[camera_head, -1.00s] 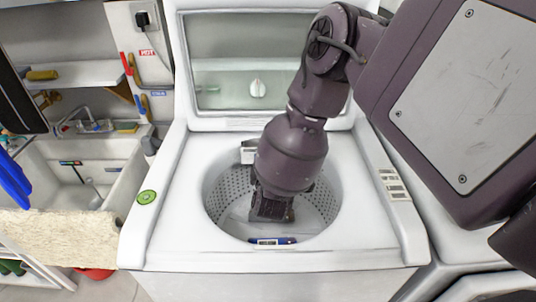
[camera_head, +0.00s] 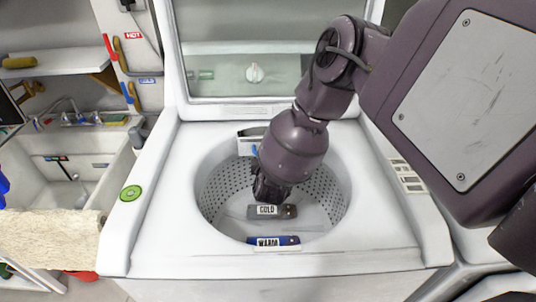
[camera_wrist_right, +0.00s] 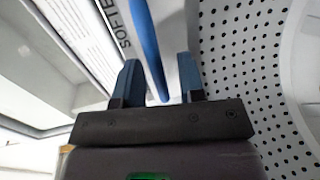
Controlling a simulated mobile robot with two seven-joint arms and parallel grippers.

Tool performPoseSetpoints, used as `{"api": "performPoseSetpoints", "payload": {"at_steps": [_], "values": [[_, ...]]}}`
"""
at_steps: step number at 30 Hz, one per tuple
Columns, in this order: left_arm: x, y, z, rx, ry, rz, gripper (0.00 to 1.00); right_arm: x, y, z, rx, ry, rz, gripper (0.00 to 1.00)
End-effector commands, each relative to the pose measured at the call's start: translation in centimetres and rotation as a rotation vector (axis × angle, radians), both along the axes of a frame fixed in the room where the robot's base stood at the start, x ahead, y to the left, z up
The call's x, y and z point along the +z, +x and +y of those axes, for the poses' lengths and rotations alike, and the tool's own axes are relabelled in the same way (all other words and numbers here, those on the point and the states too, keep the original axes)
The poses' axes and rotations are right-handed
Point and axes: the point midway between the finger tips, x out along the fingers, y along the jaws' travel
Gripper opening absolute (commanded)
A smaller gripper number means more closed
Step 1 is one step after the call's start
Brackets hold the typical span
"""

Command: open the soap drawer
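The soap drawer (camera_head: 248,145) is a small white piece at the back rim of the washer tub, partly hidden by my arm in the head view. In the right wrist view its white face (camera_wrist_right: 85,45) bears cut-off dark lettering, and a blue bar (camera_wrist_right: 150,45) runs along it. My right gripper (camera_wrist_right: 157,75) is open, with one blue finger on each side of the bar's lower end; I cannot tell whether either touches it. In the head view my right gripper (camera_head: 262,180) is low inside the tub, in front of the drawer. My left gripper is not in view.
The open top-load washer (camera_head: 160,225) has its lid (camera_head: 245,65) raised behind the tub. Grey COLD (camera_head: 270,211) and blue WARM (camera_head: 272,241) labelled pieces are at the tub's front. A sink (camera_head: 75,170) lies left. The perforated tub wall (camera_wrist_right: 255,75) is close on the right.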

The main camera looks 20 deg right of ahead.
Motion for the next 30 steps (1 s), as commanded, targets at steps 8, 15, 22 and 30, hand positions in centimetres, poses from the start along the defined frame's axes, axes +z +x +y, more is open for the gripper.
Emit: {"api": "performPoseSetpoints", "payload": {"at_steps": [8,15,22,30], "values": [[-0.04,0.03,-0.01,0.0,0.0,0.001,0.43,0.0,0.42,-0.09,0.0,0.0,0.0,0.36],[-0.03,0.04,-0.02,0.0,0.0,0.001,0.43,-0.02,0.4,-0.09,0.0,0.0,0.0,0.1],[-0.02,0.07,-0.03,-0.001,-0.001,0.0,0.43,-0.04,0.37,-0.1,0.0,0.0,0.0,0.0],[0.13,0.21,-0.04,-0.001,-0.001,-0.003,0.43,-0.04,0.37,0.6,0.001,0.0,0.001,0.0]]}}
